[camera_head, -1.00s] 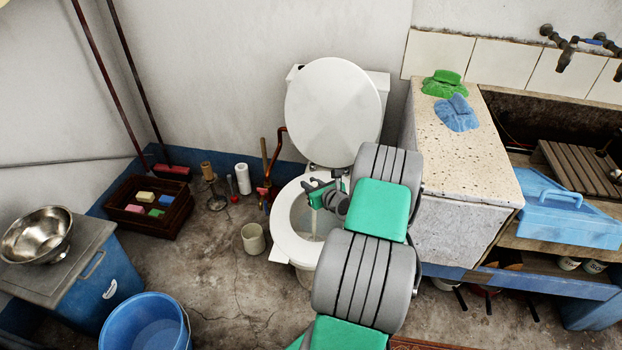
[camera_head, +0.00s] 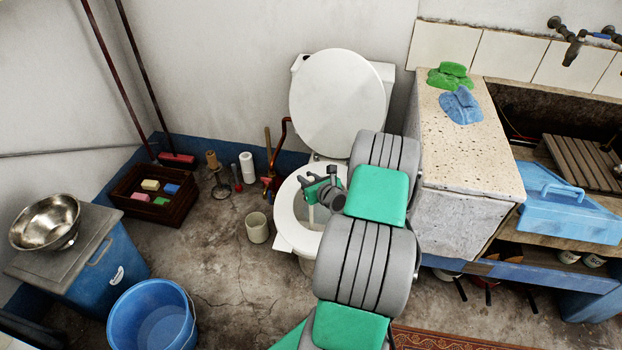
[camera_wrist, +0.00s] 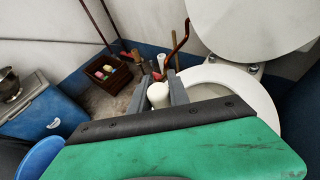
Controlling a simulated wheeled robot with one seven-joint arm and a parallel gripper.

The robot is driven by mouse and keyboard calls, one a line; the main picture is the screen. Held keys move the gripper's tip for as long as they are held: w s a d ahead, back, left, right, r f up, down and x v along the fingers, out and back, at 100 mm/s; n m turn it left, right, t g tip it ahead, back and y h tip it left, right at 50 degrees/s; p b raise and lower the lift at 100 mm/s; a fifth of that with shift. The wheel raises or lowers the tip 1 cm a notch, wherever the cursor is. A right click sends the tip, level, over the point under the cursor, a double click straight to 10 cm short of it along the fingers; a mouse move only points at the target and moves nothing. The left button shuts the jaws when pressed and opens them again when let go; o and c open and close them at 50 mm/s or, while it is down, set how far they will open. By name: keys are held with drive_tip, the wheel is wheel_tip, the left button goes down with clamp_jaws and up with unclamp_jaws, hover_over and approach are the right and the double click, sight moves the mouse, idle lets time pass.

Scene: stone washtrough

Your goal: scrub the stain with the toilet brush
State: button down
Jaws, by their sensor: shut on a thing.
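My gripper (camera_head: 318,187) is above the open bowl of the white toilet (camera_head: 285,220). In the wrist view, my gripper's two fingers (camera_wrist: 158,88) are shut on the toilet brush, whose pale rounded handle end (camera_wrist: 158,95) shows between them. In the head view a thin pale stretch of the brush (camera_head: 311,216) runs down from my gripper into the bowl. The brush head is not clearly seen. No stain can be made out; much of the bowl's inside is hidden by my gripper and arm. The toilet rim also shows in the wrist view (camera_wrist: 263,97).
The raised lid (camera_head: 340,100) stands behind the bowl. A beige cup-like holder (camera_head: 257,228) is on the floor left of the toilet. A stone counter (camera_head: 460,155) stands close on the right. A blue bucket (camera_head: 150,315) and a dark crate (camera_head: 125,200) are at left, with clear floor between.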

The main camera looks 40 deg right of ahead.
drive_tip(key=shift+w+a+f, duration=0.1)
drive_tip(key=shift+w+a, duration=0.05)
drive_tip(key=shift+a, duration=0.1)
drive_tip(key=shift+w+d, duration=0.1)
drive_tip(key=w+d+b, duration=0.1)
drive_tip(key=d, duration=0.1)
drive_tip(key=w+d, duration=0.2)
drive_tip(key=shift+w+b, duration=0.1)
drive_tip(key=shift+b, duration=0.3)
idle(0.4)
drive_tip(key=shift+s+d+b, duration=0.25)
drive_tip(key=shift+d, duration=0.4)
drive_tip(key=shift+s+d+b, duration=0.2)
drive_tip(key=shift+d, duration=0.4)
drive_tip(key=shift+a, duration=0.1)
